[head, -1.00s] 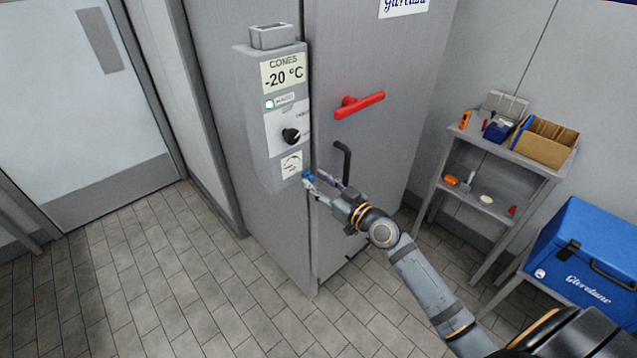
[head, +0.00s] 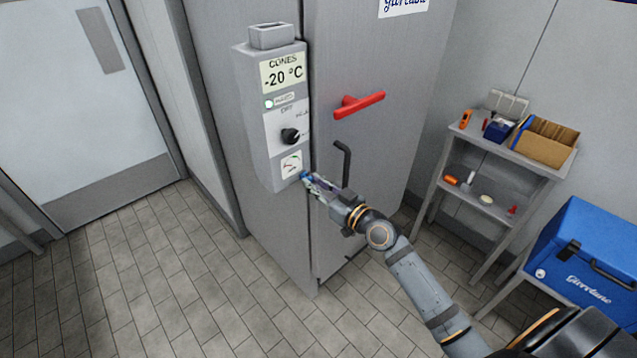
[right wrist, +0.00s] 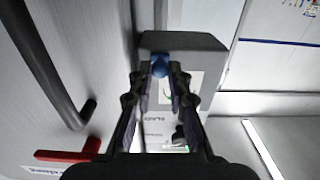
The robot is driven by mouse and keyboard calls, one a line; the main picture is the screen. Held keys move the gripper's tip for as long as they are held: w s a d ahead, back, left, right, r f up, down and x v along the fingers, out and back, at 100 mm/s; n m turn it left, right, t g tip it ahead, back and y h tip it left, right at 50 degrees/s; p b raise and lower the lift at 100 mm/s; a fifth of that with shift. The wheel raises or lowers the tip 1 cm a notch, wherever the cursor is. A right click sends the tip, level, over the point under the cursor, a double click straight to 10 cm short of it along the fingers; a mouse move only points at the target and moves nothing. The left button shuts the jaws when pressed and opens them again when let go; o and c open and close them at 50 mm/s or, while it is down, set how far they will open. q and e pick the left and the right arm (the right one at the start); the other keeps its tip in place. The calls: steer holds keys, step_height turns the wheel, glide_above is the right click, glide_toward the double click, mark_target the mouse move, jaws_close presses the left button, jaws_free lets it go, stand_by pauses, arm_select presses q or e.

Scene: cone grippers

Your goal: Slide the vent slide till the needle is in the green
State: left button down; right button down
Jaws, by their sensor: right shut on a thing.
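The blue knob of the vent slide (head: 304,175) sits at the lower right edge of the grey control box (head: 258,125), beside the gauge (head: 291,165). The gauge has a white face with a green mark; its needle is too small to read surely. My right gripper (head: 309,179) is shut on the blue knob. In the right wrist view the knob (right wrist: 160,66) is between the fingertips (right wrist: 160,73), and the gauge is partly hidden behind the fingers. My left gripper is not in view.
A black dial (head: 290,136) is above the gauge. A red handle (head: 358,104) and a dark bent handle (head: 342,160) are on the cabinet door near my right arm. A shelf (head: 505,160) with boxes and a blue cooler (head: 588,255) stand at the right. The tiled floor at left is clear.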

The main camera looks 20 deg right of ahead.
mark_target(289, 182)
steer(key=a, duration=0.1)
steer(key=s+a, duration=0.1)
steer(key=a, duration=0.1)
steer(key=a+b, duration=0.1)
steer(key=shift+s+a, duration=0.2)
steer(key=shift+s, duration=0.1)
steer(key=shift+d, duration=0.1)
steer(key=c, duration=1.3)
jaws_free()
steer(key=v, duration=0.7)
steer(key=shift+s, duration=0.2)
steer(key=shift+d, duration=0.1)
